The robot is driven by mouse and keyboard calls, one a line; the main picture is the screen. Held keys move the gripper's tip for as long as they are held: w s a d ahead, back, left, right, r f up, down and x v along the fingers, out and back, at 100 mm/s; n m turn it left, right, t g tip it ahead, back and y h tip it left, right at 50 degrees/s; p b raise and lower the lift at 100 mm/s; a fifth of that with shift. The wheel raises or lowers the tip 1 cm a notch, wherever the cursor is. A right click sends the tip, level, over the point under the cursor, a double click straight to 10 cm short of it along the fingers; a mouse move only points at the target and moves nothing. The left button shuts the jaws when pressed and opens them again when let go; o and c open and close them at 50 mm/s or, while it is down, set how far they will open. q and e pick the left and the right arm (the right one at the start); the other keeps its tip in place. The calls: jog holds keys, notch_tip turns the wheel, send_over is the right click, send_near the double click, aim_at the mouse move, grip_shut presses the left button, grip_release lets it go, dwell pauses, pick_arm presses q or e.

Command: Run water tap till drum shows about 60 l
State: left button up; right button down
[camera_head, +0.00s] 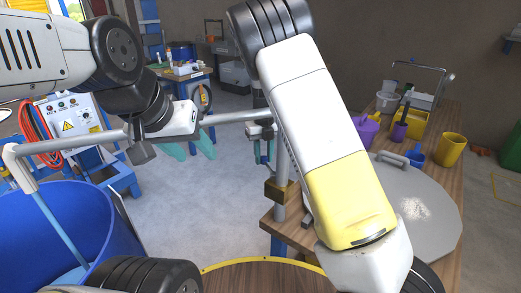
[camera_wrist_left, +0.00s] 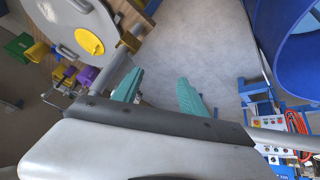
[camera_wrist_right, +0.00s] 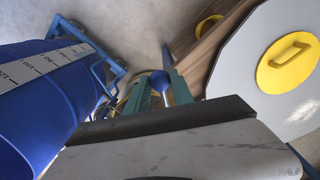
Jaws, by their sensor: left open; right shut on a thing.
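The blue drum (camera_head: 60,215) stands at the lower left of the head view. A grey pipe (camera_head: 85,137) runs across to it, and a pale blue stream (camera_head: 60,228) falls from its bent end into the drum. The right wrist view shows the drum (camera_wrist_right: 35,115) with a white marked scale (camera_wrist_right: 45,65); I cannot read the level. My right gripper (camera_wrist_right: 160,92) is shut on the tap's blue ball knob (camera_wrist_right: 160,80); my right arm partly hides this in the head view. My left gripper (camera_head: 192,148) is open and empty, its teal fingers (camera_wrist_left: 158,92) pointing over bare floor.
A control box (camera_head: 75,118) with a red hose stands at the left. The floor (camera_head: 215,215) between is clear.

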jog(key=shift+w+d+m, duration=0.1)
jog(key=shift+d+m, duration=0.2)
jog(key=shift+m, duration=0.1)
jog(key=c, duration=1.1)
grip_release()
jog(key=shift+r, duration=3.9)
